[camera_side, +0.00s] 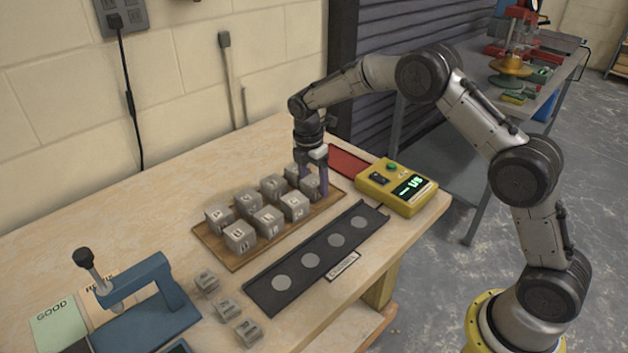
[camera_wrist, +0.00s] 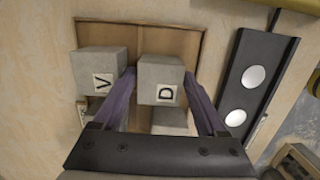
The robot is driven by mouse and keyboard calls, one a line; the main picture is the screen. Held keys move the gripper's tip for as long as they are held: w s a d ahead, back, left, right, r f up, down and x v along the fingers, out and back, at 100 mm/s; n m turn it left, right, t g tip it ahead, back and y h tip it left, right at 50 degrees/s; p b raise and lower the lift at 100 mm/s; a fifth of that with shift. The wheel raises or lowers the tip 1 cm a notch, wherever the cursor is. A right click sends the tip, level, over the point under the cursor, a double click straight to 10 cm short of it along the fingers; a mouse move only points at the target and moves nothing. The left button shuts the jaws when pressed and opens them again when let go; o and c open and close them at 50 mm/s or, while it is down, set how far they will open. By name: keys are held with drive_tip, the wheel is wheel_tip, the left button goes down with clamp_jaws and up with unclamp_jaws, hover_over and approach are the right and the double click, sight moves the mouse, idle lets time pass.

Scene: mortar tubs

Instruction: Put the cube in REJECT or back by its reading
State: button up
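Several grey lettered cubes stand in rows on a wooden tray (camera_side: 238,265). My gripper (camera_side: 312,186) points down at the tray's far right end, its purple fingers around a cube. In the wrist view, the cube marked D (camera_wrist: 158,72) sits between my fingertips (camera_wrist: 160,80). The fingers lie close along its sides; I cannot tell whether they press on it. A cube marked V (camera_wrist: 98,70) stands to its left. A yellow meter (camera_side: 397,187) has a lit green display, too small to read surely. A red strip (camera_side: 347,162) lies behind it; no REJECT label is legible.
A dark rack (camera_side: 268,276) with pale round discs lies in front of the tray. A blue press (camera_side: 150,305), a green GOOD card (camera_side: 58,320) and a few small grey blocks (camera_side: 227,309) are at the left front. The table's back left is clear.

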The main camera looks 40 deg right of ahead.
sight(310, 182)
drive_tip(key=s+a+r+m+t, duration=0.1)
drive_tip(key=s+r+m, duration=0.15)
drive_tip(key=r, duration=0.75)
drive_tip(key=s+a+r+m, duration=0.1)
drive_tip(key=s+r, duration=0.3)
drive_tip(key=r, duration=0.5)
drive_tip(key=s+r+m+t, duration=0.2)
drive_tip(key=s+r+m, duration=0.3)
drive_tip(key=s, duration=0.5)
drive_tip(key=s+f+m+t, duration=0.1)
drive_tip(key=s+m, duration=0.3)
drive_tip(key=s, duration=0.6)
drive_tip(key=s+f+m+t+y, duration=0.1)
drive_tip(key=s+f+m, duration=0.3)
drive_tip(key=s, duration=0.6)
drive_tip(key=shift+a+m+t, duration=0.2)
drive_tip(key=shift+m+t, duration=0.1)
drive_tip(key=shift+m, duration=0.45)
